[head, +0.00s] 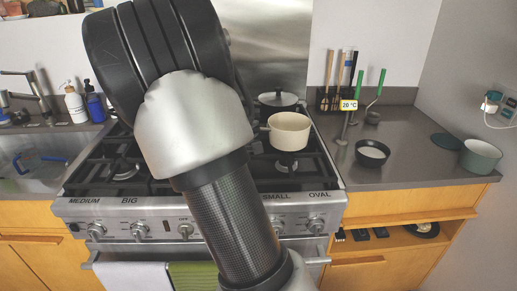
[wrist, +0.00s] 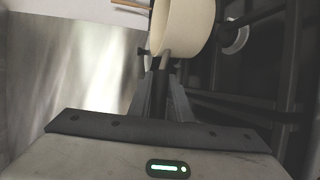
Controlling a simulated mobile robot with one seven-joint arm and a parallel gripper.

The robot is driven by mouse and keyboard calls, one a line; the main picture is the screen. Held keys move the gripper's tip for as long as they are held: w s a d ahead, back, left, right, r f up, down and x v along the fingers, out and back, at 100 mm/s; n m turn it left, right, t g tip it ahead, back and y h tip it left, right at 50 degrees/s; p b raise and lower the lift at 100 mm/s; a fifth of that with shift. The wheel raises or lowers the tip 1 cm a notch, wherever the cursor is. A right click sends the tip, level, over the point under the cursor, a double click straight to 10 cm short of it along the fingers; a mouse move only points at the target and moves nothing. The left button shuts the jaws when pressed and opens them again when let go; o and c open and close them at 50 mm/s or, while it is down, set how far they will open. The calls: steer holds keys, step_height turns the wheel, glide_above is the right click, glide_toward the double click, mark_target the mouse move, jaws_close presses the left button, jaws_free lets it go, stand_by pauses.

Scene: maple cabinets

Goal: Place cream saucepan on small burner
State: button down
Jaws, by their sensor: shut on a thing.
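The cream saucepan (head: 289,132) is upright at the right side of the stove, over or just behind the small burner (head: 287,163), which shows below it above the "SMALL" label. I cannot tell whether its base touches the grate. In the wrist view the saucepan (wrist: 188,28) is just beyond my fingertips. My gripper (wrist: 161,78) is shut on the saucepan's handle. In the head view my own arm hides the gripper and most of the handle.
A black bowl (head: 372,153), a green-grey pot (head: 480,156) and a utensil holder (head: 335,99) stand on the right counter. The sink (head: 40,165) is at left. Towels (head: 193,275) hang in front.

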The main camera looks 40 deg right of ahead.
steer(key=shift+f+b, duration=0.7)
steer(key=shift+f, duration=1.85)
steer(key=c, duration=1.6)
jaws_free()
steer(key=shift+c, duration=0.2)
